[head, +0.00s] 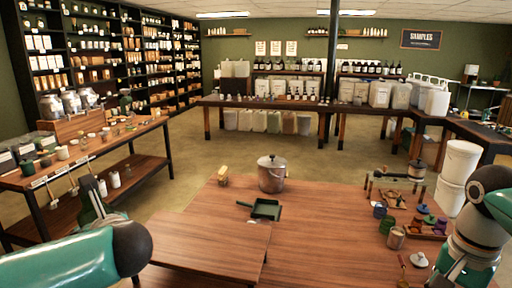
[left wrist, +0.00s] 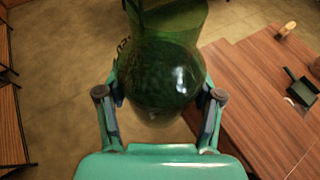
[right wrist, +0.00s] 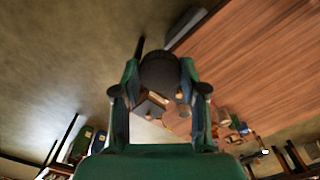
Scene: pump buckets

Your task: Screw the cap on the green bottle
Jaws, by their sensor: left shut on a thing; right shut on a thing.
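The green bottle (left wrist: 162,70) is translucent and fills the upper middle of the left wrist view. My left gripper (left wrist: 160,98) is shut around its rounded body, one finger on each side. The bottle cannot be made out clearly in the head view, where my left arm is at the lower left. My right gripper (right wrist: 160,88) is shut on a dark round piece, which looks like the cap (right wrist: 160,72), in the right wrist view. In the head view my right arm is at the right edge, and its fingers and the cap are not clear. Bottle and cap are apart.
A wooden table (head: 325,235) lies in front, with a metal pot (head: 271,174), a green dustpan (head: 265,209) and several small jars and tools at its right. A side table (head: 60,180) stands left. The table's middle is mostly clear.

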